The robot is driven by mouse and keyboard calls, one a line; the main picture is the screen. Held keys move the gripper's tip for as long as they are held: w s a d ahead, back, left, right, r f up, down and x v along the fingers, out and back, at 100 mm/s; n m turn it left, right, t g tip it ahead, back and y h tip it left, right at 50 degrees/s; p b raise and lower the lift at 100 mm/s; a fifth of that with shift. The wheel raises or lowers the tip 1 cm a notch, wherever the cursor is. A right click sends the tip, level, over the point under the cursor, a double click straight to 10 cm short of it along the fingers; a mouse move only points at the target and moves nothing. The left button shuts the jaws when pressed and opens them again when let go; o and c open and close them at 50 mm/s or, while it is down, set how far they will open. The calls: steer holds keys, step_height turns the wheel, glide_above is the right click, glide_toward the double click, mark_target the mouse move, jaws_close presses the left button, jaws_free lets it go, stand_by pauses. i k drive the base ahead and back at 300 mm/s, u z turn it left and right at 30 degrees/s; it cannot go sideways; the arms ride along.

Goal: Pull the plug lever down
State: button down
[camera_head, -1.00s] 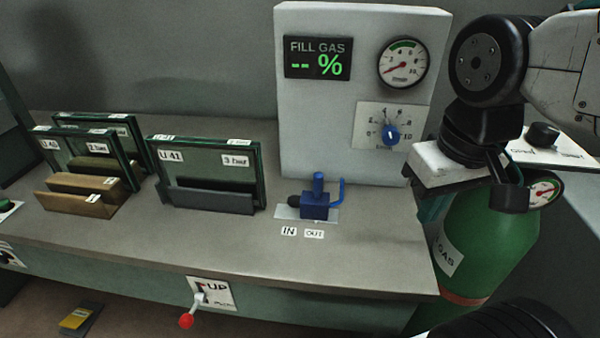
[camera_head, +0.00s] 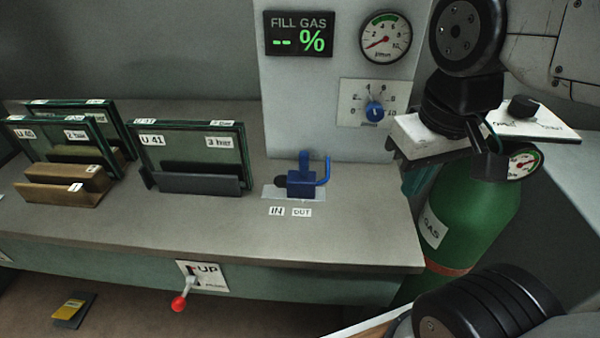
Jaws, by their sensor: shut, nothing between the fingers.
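A lever with a red ball knob (camera_head: 178,303) sticks out from a white plate marked "UP" (camera_head: 208,275) on the bench's front face. Its metal rod slants down and to the left, toward me. My gripper (camera_head: 428,165) is at the right, over the bench's right end and in front of the green gas bottle. It is shut and empty, well apart from the lever. Its fingertips are partly hidden and hard to make out. A blue valve block (camera_head: 301,184) with an upright blue post and a bent blue pipe stands on the bench, behind "IN" and "OUT" labels.
A grey panel with a "FILL GAS" display (camera_head: 298,34), gauge (camera_head: 386,37) and blue dial (camera_head: 375,111) stands behind the bench. Framed glass plates (camera_head: 190,150) stand at left. A green gas bottle (camera_head: 465,215) is at right. The space before the lever looks clear.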

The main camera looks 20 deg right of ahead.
mark_target(179, 302)
steer(key=k, duration=1)
steer(key=z, duration=0.9)
steer(key=i, duration=0.65)
steer(key=u, duration=2.05)
steer(key=i, duration=0.5)
steer(key=u, duration=0.1)
